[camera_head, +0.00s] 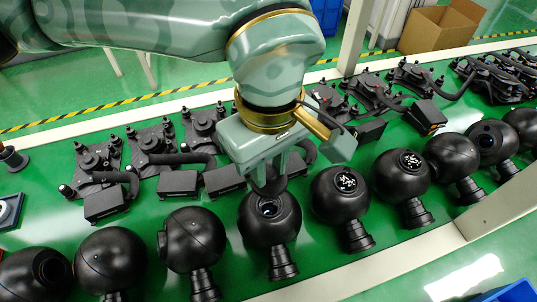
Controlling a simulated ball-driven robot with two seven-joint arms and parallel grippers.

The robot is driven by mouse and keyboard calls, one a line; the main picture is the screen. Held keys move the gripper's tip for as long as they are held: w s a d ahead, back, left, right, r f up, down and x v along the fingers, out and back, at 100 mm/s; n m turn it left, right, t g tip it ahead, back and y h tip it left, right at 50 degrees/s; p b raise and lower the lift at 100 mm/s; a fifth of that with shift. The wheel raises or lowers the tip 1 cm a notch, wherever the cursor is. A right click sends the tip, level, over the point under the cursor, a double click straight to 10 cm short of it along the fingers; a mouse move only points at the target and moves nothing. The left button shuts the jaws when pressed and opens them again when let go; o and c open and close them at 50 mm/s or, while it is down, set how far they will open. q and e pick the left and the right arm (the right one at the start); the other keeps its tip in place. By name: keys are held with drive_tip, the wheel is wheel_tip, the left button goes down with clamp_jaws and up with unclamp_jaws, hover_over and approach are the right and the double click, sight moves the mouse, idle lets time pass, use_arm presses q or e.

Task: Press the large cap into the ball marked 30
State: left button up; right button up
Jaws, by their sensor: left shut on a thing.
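My left gripper (270,170) points down from the top middle and is shut on a dark round piece, the large cap (270,187). The cap is just above a black ball (283,231) on a ribbed stand. The ball has a round opening facing up, partly hidden by the cap and fingers; I cannot tell whether the cap touches it. No number 30 is legible on any ball, so I cannot confirm that this is the marked one. My right gripper is not in view.
More black balls stand in a row on the green bench, including one at left (194,238) and one at right (341,203), close to the middle ball. Black gimbal mechanisms (93,165) line the back. A cardboard box (440,27) is on the floor behind.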

use_arm(q)
drive_tip(key=shift+s+r, duration=0.15)
drive_tip(key=shift+r, duration=0.05)
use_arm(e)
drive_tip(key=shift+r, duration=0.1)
use_arm(q)
drive_tip(key=shift+d+f, duration=0.1)
